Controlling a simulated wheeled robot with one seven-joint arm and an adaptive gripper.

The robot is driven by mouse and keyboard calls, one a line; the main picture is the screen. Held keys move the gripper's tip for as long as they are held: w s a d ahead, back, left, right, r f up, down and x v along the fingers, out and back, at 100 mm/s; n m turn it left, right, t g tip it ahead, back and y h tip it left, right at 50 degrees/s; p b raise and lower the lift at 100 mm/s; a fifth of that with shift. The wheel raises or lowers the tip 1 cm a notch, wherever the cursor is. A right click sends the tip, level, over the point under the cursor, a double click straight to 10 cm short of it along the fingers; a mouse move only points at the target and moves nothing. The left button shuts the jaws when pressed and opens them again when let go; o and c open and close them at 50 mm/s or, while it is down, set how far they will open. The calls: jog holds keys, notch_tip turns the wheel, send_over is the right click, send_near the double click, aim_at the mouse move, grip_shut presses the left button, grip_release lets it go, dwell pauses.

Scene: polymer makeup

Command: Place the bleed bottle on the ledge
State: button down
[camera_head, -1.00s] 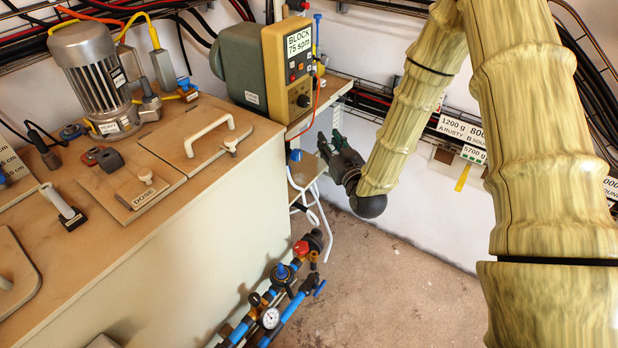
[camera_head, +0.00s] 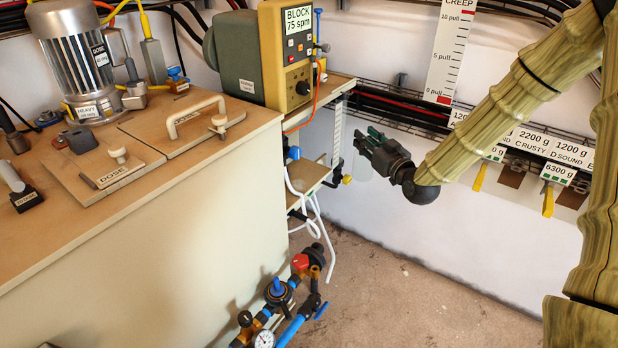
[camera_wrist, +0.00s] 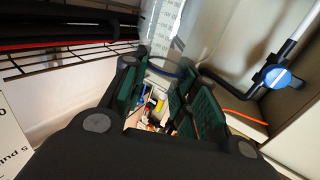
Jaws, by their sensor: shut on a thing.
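My gripper (camera_head: 372,142) is at the right of the dosing unit, in front of the white wall. Its green-padded fingers (camera_wrist: 163,100) are shut on a clear bottle, which I take to be the bleed bottle (camera_head: 363,166). The bottle is see-through and faint, and its outline is hard to trace in either view. The ledge (camera_head: 312,174) is a small wooden shelf below the pump, left of my gripper. A gap shows between gripper and ledge in the head view.
The pump marked BLOCK (camera_head: 288,60) stands above the ledge. A valve with a blue knob (camera_wrist: 277,76) is at the right in the wrist view. White hoses (camera_head: 318,225) hang below the ledge. Cable racks (camera_head: 405,110) run along the wall. Blue pipework (camera_head: 290,315) stands low in front.

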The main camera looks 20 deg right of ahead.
jog(key=w+a+b, duration=0.5)
jog(key=w+a, duration=0.7)
jog(key=w, duration=0.3)
notch_tip(320, 180, down, 7)
jog(key=b, duration=0.3)
jog(key=shift+w, duration=0.4)
jog(key=shift+a, duration=0.1)
jog(key=c, duration=1.1)
grip_release()
jog(key=shift+f, duration=0.1)
